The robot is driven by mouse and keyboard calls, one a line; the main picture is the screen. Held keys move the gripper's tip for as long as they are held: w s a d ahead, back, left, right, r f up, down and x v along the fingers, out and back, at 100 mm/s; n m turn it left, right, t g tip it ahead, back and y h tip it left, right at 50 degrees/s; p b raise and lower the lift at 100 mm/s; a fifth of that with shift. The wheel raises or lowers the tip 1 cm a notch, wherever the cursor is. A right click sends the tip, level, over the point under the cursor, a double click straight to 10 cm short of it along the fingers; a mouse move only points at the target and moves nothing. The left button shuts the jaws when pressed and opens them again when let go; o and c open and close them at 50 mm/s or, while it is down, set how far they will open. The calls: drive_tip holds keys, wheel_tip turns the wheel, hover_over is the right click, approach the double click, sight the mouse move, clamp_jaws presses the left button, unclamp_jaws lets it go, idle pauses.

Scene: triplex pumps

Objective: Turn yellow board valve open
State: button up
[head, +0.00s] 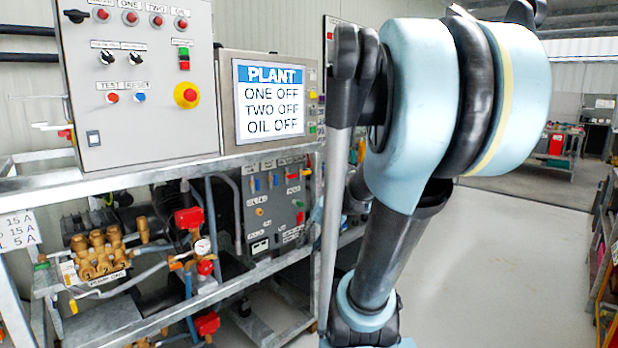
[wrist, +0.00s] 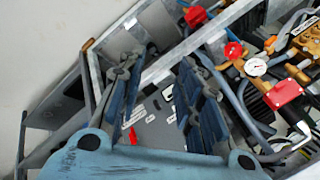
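The grey valve board (head: 275,222) hangs under the plant screen in the head view, with small blue, red and yellow-orange handles. A small yellow-orange knob (head: 259,211) shows on its left part; I cannot tell for sure whether it is the yellow valve, or how it is turned. In the wrist view my gripper (wrist: 158,68) is open, its two dark blue fingers spread over the grey board (wrist: 155,120). A red handle (wrist: 132,136) shows between the fingers. No yellow handle is clear there; fingers and palm hide part of the board. In the head view my gripper is hidden.
A control cabinet (head: 140,75) and the plant screen (head: 269,100), reading ONE OFF, TWO OFF, OIL OFF, stand above the board. Brass valves (head: 100,255), a gauge (wrist: 256,66) and red valve parts (wrist: 283,93) sit beside it. Metal frame rails (wrist: 195,42) run close by.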

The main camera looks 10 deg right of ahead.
drive_tip(key=w+r+m+t+y, duration=0.2)
drive_tip(key=w+r+y, duration=0.15)
drive_tip(key=w, duration=0.75)
drive_tip(key=m+t+y, duration=0.2)
drive_tip(key=m+t, duration=0.4)
drive_tip(key=t, duration=0.3)
approach(308, 173)
drive_tip(key=x, duration=0.9)
drive_tip(key=shift+w+a, duration=0.1)
drive_tip(key=shift+w, duration=0.05)
clamp_jaws()
